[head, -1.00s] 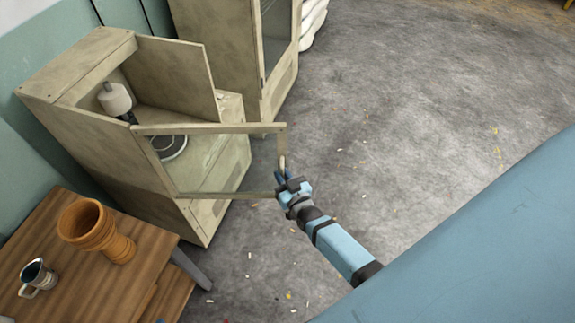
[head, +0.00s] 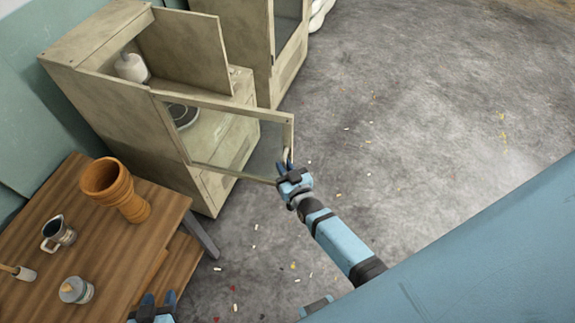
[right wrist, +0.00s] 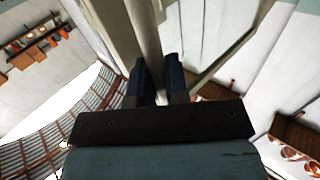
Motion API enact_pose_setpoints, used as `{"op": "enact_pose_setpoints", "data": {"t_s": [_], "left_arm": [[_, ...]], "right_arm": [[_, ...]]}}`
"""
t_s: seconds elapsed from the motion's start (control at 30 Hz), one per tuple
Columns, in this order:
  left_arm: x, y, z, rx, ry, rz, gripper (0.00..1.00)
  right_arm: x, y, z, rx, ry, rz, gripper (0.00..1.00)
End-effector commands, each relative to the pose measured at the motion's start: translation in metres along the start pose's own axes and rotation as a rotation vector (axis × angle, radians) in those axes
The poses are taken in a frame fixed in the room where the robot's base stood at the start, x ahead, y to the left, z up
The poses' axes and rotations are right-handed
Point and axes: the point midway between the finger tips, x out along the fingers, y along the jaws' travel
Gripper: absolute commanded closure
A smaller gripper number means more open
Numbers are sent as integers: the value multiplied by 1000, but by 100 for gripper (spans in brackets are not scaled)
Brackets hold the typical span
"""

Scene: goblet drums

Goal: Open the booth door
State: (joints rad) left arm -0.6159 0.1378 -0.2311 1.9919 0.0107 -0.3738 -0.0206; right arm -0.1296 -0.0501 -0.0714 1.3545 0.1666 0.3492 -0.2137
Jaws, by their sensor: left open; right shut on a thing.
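The booth (head: 110,91) is a pale wooden cabinet at the upper left of the head view, with a disc and a white cylinder inside. Its glazed door (head: 235,105) stands ajar, swung out from the booth front. My right gripper (head: 286,164) is shut on the door handle (head: 288,154) at the door's outer edge. In the right wrist view, the right gripper's fingers (right wrist: 157,85) close around the pale upright handle (right wrist: 146,40). My left gripper (head: 156,303) is open and empty at the bottom edge, near the wooden table's front corner.
The wooden table (head: 120,254) carries an orange goblet drum (head: 117,190), a metal mug (head: 58,232), a small capped jar (head: 76,290) and a white-ended stick. A second cabinet (head: 262,40) stands behind the booth. Open, littered grey floor (head: 420,120) lies to the right.

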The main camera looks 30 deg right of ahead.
Motion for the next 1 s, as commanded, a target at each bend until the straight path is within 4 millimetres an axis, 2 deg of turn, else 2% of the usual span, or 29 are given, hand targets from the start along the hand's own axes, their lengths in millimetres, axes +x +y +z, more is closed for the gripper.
{"op": "enact_pose_setpoints", "data": {"t_s": [0.4,0.43,0.5,0.53,1.0], "left_arm": [[0,0,0,0,0,-1,57],[0,0,0,0,0,-1,57],[0,0,0,0,0,-1,57],[0,0,0,0,0,-1,57],[0,0,0,0,-1,-1,57]], "right_arm": [[1,-2,-1,-2,3,-3,100],[1,-2,-1,-2,3,-3,81],[1,-2,-1,-1,3,-3,65],[1,-2,-1,-1,2,-3,61],[0,0,0,0,1,-2,61]]}}
